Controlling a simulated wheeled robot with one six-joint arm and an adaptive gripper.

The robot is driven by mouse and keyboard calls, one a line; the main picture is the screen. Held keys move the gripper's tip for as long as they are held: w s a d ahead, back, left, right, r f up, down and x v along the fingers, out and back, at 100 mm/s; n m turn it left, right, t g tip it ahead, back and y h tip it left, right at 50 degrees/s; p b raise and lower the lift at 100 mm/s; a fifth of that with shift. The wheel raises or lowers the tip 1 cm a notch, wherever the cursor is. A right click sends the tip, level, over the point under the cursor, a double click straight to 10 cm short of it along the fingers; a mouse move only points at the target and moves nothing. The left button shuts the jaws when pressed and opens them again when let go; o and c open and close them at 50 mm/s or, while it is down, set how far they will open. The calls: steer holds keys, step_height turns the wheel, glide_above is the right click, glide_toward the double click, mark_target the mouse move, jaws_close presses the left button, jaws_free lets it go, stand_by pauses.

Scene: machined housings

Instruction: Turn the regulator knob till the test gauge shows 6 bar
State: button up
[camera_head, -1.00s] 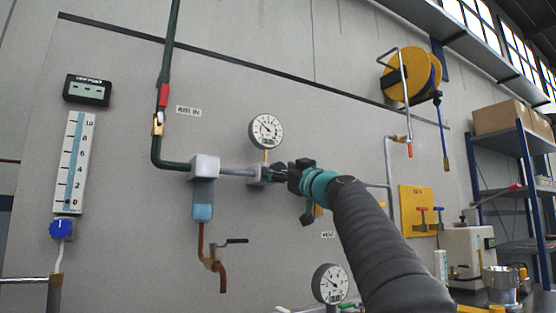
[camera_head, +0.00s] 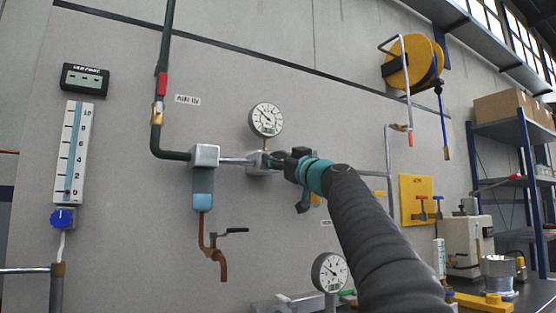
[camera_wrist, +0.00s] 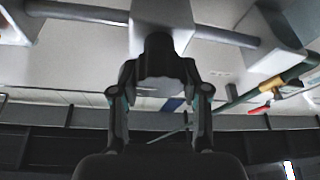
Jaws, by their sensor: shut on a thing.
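The regulator, a grey block (camera_head: 256,161), sits in the pipe line on the wall panel. Its dark knob (camera_wrist: 158,48) shows in the wrist view below the grey body. My gripper (camera_head: 279,161) is shut on the knob, with one finger on each side of it; the gripper also shows in the wrist view (camera_wrist: 159,72). A round white gauge (camera_head: 266,119) stands above the regulator, its needle pointing up and left. A second round gauge (camera_head: 330,272) stands lower, near the bench. Their scales are too small to read surely, and I see no label telling which is the test gauge.
A filter bowl (camera_head: 202,190) with a black-handled drain valve (camera_head: 232,231) hangs left of the regulator. A tube scale with a blue knob (camera_head: 63,218) is at far left. A yellow hose reel (camera_head: 412,70) and shelves (camera_head: 520,150) are at right.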

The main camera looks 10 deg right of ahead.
steer(key=m+h, duration=0.2)
steer(key=m, duration=0.1)
steer(key=m+t+h, duration=0.1)
steer(key=m, duration=0.3)
steer(key=shift+r+h, duration=0.1)
steer(key=shift+h, duration=0.3)
steer(key=shift+d+m+h+p, duration=0.1)
steer(key=shift+m+h+p, duration=0.25)
steer(key=shift+m+h, duration=0.8)
steer(key=shift+m+h+p, duration=0.3)
steer(key=shift+m+h, duration=0.15)
steer(key=shift+m, duration=1.4)
steer(key=shift+m+g+h, duration=0.15)
steer(key=shift+m+h, duration=0.4)
steer(key=shift+m, duration=0.85)
steer(key=shift+m+g+h, duration=0.15)
steer(key=shift+m+h, duration=0.4)
steer(key=shift+m, duration=0.85)
steer(key=shift+w+d+f+m+g+h, duration=0.1)
steer(key=shift+m+g+h, duration=0.3)
steer(key=shift+m, duration=0.8)
steer(key=shift+f+m+g+h, duration=0.1)
steer(key=shift+m+g+h, duration=0.25)
steer(key=shift+m, duration=0.85)
steer(key=o, duration=1.1)
steer(key=shift+o, duration=0.2)
